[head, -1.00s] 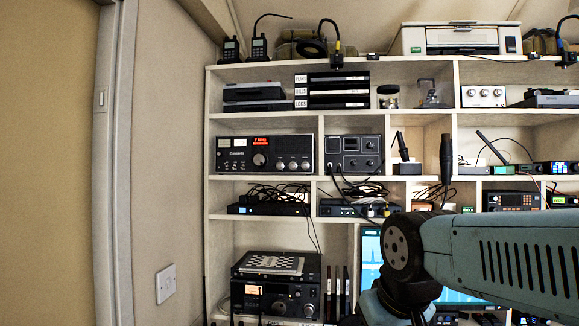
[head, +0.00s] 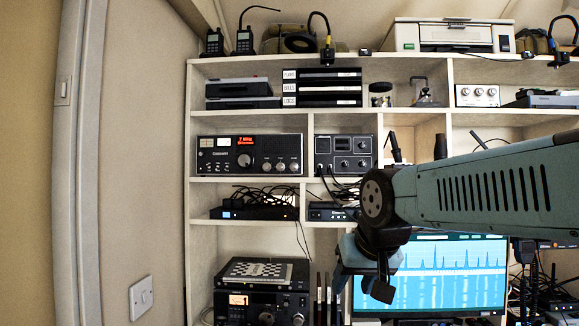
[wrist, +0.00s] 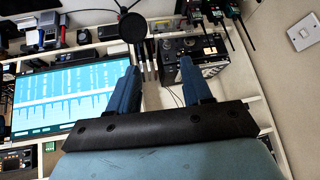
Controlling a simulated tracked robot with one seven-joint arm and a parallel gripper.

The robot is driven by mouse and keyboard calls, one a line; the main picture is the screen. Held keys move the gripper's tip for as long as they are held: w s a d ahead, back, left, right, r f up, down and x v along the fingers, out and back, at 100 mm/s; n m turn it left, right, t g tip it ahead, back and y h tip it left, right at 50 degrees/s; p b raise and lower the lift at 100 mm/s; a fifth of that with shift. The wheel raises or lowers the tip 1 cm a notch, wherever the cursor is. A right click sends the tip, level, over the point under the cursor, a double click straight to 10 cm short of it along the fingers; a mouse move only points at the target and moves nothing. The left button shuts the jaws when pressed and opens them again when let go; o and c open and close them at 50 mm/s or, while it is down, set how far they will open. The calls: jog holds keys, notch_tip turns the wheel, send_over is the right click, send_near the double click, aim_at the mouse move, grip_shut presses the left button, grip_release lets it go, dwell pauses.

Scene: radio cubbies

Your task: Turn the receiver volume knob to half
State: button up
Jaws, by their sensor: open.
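Two radio sets could be the receiver; I cannot tell which. A wide black set (head: 249,154) with a red lit display and several silver knobs sits in the upper left cubby. A black set (head: 262,306) with an orange meter and round knobs sits in the bottom left cubby, a checkered board on top. No knob's setting is readable. My gripper (head: 364,285) hangs to the right of the lower set, before the monitor's left edge. In the wrist view my gripper (wrist: 158,66) is open, its blue fingers apart with nothing held between them. A dark set (wrist: 203,56) shows beyond the right finger.
A lit monitor (head: 440,270) stands behind and right of my gripper. Black cables (head: 262,195) hang from the middle shelf. Handheld radios (head: 230,42) stand on top.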

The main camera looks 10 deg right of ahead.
jog(key=w+r+m+t, duration=0.6)
jog(key=w+r+t, duration=0.1)
jog(key=w+r, duration=2)
send_near(294, 166)
jog(key=x, duration=0.8)
grip_shut()
